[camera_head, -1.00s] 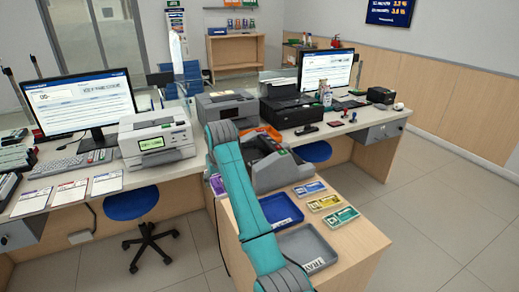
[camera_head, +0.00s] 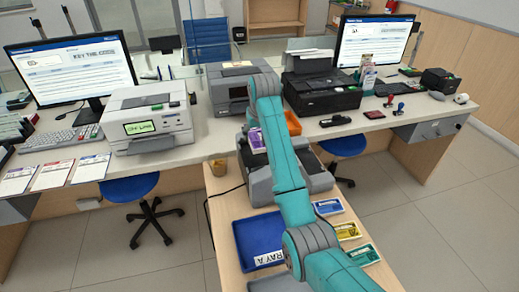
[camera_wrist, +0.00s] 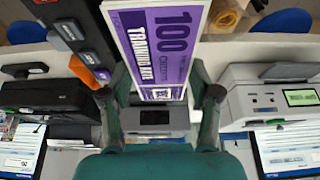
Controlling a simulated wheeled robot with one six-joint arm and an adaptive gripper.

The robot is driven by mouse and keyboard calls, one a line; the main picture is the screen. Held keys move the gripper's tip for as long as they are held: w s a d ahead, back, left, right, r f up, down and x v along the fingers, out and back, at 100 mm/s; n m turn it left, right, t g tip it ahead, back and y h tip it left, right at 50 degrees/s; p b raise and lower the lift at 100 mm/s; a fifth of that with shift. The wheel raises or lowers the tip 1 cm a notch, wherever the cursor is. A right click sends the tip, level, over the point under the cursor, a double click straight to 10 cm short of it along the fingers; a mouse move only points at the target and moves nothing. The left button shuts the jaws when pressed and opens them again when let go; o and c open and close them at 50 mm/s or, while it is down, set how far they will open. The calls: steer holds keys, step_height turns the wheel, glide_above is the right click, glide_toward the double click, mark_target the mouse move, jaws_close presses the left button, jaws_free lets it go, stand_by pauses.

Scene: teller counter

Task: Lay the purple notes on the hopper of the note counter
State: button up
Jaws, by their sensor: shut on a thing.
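The purple notes (camera_head: 258,141) are a flat purple and white bundle marked 100. They also fill the upper middle of the wrist view (camera_wrist: 157,45). My gripper (camera_wrist: 158,98) is shut on their near end, one finger along each side. In the head view, my arm mostly hides the gripper. The notes are held up by the left part of the grey note counter (camera_head: 258,186), in front of it in the picture. The counter's dark top shows at the upper left of the wrist view (camera_wrist: 72,32). My arm covers much of the counter, and its hopper is not clearly visible.
A blue tray (camera_head: 240,232) lies before the counter. Blue (camera_head: 328,207), yellow (camera_head: 348,231) and green (camera_head: 364,254) notes lie to its right. A small tan cup (camera_head: 218,167) stands left of the counter. An orange tray (camera_head: 292,122) and printers stand behind.

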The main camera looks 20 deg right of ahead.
mark_target(258, 141)
steer(key=shift+f, duration=3.85)
steer(key=o, duration=1.2)
steer(key=shift+f, duration=0.15)
steer(key=v, duration=1.2)
steer(key=shift+s, duration=0.1)
steer(key=shift+s, duration=0.1)
